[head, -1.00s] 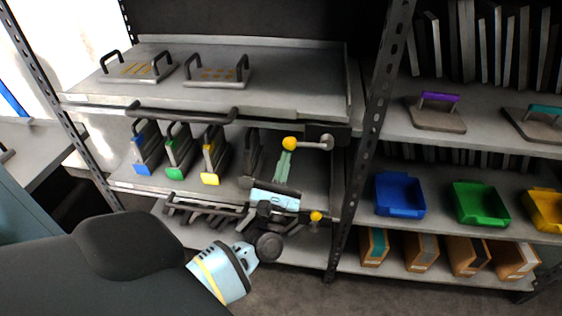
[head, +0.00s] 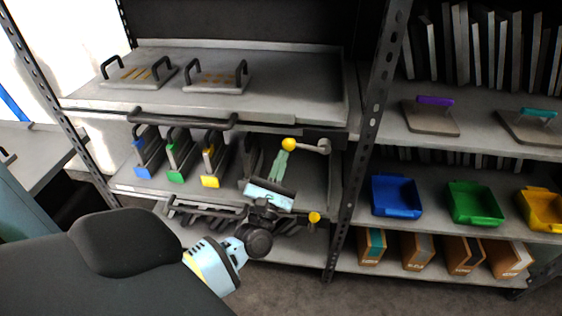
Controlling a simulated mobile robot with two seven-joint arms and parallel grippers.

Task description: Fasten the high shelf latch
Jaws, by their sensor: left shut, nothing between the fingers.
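The high shelf latch is a grey lever (head: 308,147) with a yellow knob (head: 289,144). It lies roughly level, pointing left from its pivot (head: 324,146) under the right end of the top shelf (head: 270,108). My left gripper (head: 284,154) is shut and empty. Its pale green fingers point up, with the tips right at the underside of the knob; I cannot tell whether they touch. The fingertips hide a little of the area below the knob. My right gripper is not in view.
A lower latch with a yellow knob (head: 314,217) sits right of my left wrist. Blue, green and yellow upright handled dies (head: 210,160) stand on the middle shelf. A dark handle bar (head: 182,120) runs along the top shelf's front. A perforated post (head: 368,130) stands to the right.

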